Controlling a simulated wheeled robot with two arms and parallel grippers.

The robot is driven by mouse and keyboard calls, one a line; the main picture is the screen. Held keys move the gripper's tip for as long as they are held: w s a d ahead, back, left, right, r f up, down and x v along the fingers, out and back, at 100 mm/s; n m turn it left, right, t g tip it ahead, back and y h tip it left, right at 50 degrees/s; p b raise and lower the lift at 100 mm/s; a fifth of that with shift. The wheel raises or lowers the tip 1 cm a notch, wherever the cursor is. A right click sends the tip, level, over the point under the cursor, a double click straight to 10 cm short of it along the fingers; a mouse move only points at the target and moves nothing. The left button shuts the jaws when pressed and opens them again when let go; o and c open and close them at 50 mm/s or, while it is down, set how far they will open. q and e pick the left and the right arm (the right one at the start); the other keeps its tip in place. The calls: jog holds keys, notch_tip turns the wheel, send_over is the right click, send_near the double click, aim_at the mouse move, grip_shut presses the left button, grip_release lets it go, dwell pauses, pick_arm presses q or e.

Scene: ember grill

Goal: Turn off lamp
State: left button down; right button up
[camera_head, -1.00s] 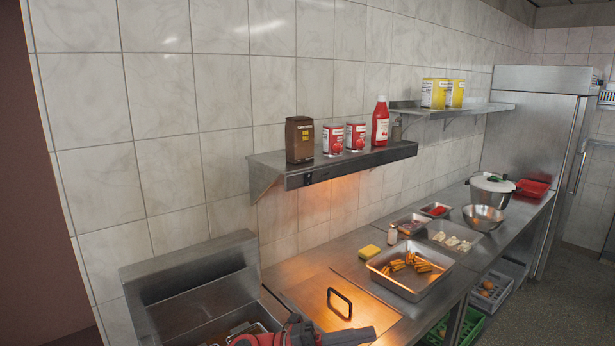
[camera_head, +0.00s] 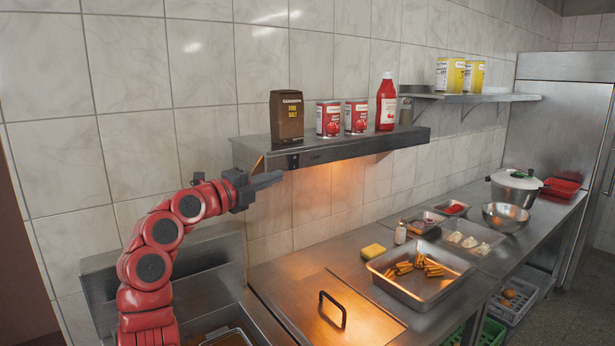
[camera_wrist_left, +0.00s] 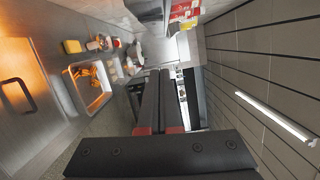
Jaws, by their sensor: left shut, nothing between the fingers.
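The lamp glows orange under the steel wall shelf (camera_head: 365,148) and lights the wall and counter below; its bulb is hidden. A small dark switch panel (camera_head: 293,161) sits at the left end of the shelf's front edge. My left gripper (camera_head: 278,178) is shut and empty, with its fingertips pointing right. In the picture it is just below and left of the switch panel; I cannot tell whether it touches anything. The left wrist view shows its closed dark fingers (camera_wrist_left: 166,80). My right gripper is not in view.
A brown bag (camera_head: 286,117), two red cans (camera_head: 328,119) and a red bottle (camera_head: 387,105) stand on the shelf. Below are a lid with a black handle (camera_head: 332,309), a tray of fries (camera_head: 417,272) and a yellow sponge (camera_head: 373,250). Air in front of the shelf is clear.

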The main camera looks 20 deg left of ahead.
aim_at(292, 162)
pick_arm(q)
jog(key=shift+s+a, duration=0.15)
jog(key=shift+a, duration=0.05)
jog(key=w+p, duration=0.1)
jog(key=w, duration=0.2)
jog(key=w+d+p, duration=0.1)
jog(key=w+p, duration=0.1)
jog(key=w, duration=0.2)
jog(key=w+d+r+p, duration=0.1)
jog(key=w, duration=0.3)
jog(key=shift+p, duration=0.3)
jog(key=shift+w+a, duration=0.1)
jog(key=shift+a, duration=0.2)
jog(key=shift+w+a+f, duration=0.15)
jog(key=shift+w, duration=0.1)
